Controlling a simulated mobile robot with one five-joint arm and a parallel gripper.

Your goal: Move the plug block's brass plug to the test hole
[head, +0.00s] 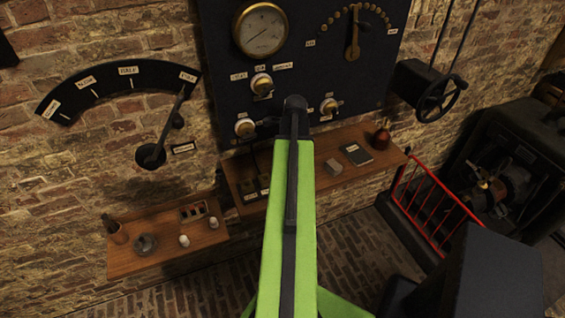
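My green arm reaches up the middle of the view, and its dark far end (295,106) is in front of the lower part of the dark panel. I cannot make out my gripper's fingers there. A small block with brass-orange spots (193,212) sits on the left wooden shelf and may be the plug block. Dark labelled blocks (250,191) stand on the right shelf just left of my arm, partly hidden by it. The brass plug and the test hole cannot be told apart at this size.
The left shelf (150,263) also bears a round dark dish (146,244), two small pale pieces and a brown cup. The right shelf (350,187) bears a grey block, a dark book (356,154) and a red-brown bottle (381,138). A red railing (425,200) stands at right.

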